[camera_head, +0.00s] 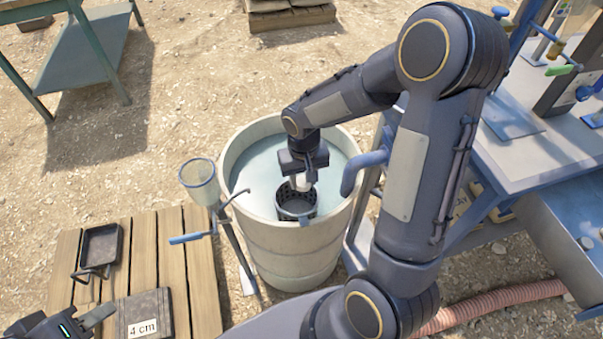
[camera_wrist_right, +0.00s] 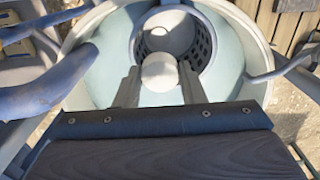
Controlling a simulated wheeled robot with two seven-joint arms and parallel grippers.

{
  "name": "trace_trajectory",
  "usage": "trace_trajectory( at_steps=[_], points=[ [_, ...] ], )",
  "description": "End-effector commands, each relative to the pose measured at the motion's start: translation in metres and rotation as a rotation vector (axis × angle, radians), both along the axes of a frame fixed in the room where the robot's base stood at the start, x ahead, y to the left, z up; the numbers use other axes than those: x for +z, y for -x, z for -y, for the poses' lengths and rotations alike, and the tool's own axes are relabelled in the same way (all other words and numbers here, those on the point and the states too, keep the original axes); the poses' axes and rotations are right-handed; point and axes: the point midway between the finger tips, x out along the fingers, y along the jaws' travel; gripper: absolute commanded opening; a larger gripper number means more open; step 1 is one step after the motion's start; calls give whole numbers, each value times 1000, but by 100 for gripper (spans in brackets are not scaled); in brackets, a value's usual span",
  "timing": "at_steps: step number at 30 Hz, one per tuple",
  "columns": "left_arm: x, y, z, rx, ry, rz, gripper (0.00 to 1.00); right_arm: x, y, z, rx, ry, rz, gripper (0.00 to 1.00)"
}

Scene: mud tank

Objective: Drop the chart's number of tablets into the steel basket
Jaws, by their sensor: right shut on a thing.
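The dark steel basket (camera_head: 297,213) hangs inside the pale round tank (camera_head: 290,250), near its front rim. My right gripper (camera_head: 303,176) is over the basket, shut on a white tablet (camera_head: 302,183). In the right wrist view the held tablet (camera_wrist_right: 160,72) sits between the two fingertips, above the perforated basket (camera_wrist_right: 201,45). Another white round tablet (camera_wrist_right: 169,32) lies inside the basket. My left gripper (camera_head: 90,322) is partly cut off at the bottom left, so its opening is unclear. No chart with a readable number is in view.
A funnel (camera_head: 198,178) on a stand and a blue-handled lever (camera_head: 190,238) are left of the tank. A wooden pallet (camera_head: 190,270) holds a black tray (camera_head: 100,247) and a plate labelled "4 cm" (camera_head: 146,303). A blue-grey bench (camera_head: 520,150) stands right.

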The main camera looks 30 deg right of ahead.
Motion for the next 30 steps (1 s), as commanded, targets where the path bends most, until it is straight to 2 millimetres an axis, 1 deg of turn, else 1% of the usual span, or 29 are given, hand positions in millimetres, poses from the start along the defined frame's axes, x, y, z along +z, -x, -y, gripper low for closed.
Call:
trace_trajectory(
  at_steps=[1, 6, 9, 13, 20, 21, 26, 30],
  points=[
    [-9, 0, 0, 0, 0, 0, 36, -11, 0, 0, 0, 0, -2, 14],
    [-26, 0, 0, 0, 0, 0, 36, -32, 0, 0, 0, 0, -2, 14],
    [-33, 0, 0, 0, 0, -1, 36, -41, 0, 0, 0, 0, -1, 14],
    [-36, 0, 0, 0, 0, -1, 36, -46, 0, 0, 0, 0, 0, 14],
    [-35, 0, 0, 0, 0, 0, 36, -45, 0, 0, 0, 0, 0, 14],
    [-35, 0, 0, 0, 0, 0, 36, -45, 0, 0, 0, 0, 0, 40],
    [-35, 0, 0, 0, 0, 0, 36, -45, 0, 0, 0, 0, 0, 61],
    [-35, 0, 0, 0, 0, 0, 36, -45, 0, 0, 0, 0, 0, 62]
  ],
)
